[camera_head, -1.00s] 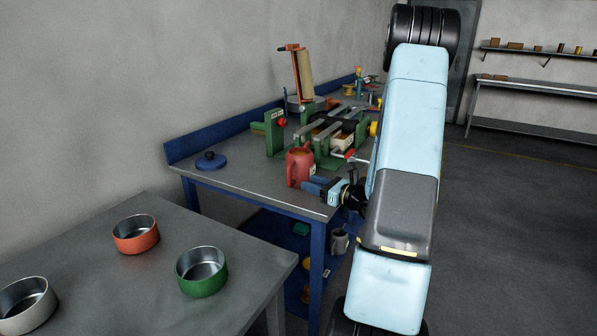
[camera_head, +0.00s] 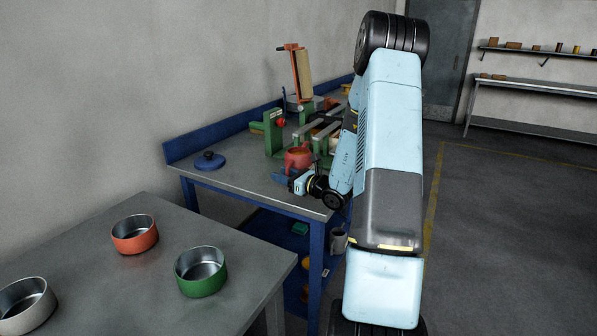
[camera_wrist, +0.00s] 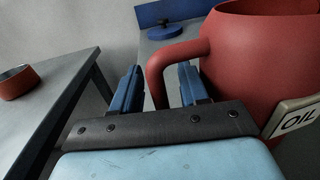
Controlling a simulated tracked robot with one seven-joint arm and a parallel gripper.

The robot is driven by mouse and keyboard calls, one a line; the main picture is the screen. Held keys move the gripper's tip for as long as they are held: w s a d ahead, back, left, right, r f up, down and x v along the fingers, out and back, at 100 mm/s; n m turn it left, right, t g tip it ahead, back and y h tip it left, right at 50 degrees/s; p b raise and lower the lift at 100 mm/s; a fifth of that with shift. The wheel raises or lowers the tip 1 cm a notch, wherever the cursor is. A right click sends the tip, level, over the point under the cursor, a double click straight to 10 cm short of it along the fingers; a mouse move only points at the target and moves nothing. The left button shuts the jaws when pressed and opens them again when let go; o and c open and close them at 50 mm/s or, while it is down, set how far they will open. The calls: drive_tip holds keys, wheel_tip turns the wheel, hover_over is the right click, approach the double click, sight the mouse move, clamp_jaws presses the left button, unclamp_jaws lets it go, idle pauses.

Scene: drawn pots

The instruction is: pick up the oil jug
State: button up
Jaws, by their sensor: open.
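The red oil jug (camera_head: 298,158) stands on the blue-framed workbench, partly hidden behind my gripper and arm in the head view. In the wrist view the jug (camera_wrist: 262,60) fills the right side, with a tag reading OIL on its side and its handle (camera_wrist: 157,75) facing left. My gripper (camera_wrist: 158,85) is open, its two blue fingers on either side of the handle's lower part, with a gap visible between fingers and handle. In the head view my gripper (camera_head: 282,177) is low over the bench's front edge, close to the jug.
A blue lid (camera_head: 209,161) lies on the bench to the left. Green-framed machinery (camera_head: 273,130) stands behind the jug. The nearer grey table (camera_head: 215,228) holds an orange pot (camera_head: 135,234), a green pot (camera_head: 201,271) and a pale pot (camera_head: 27,304).

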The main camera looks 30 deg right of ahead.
drive_tip(key=shift+c, duration=0.2)
clamp_jaws()
drive_tip(key=shift+w, duration=0.1)
idle(1.1)
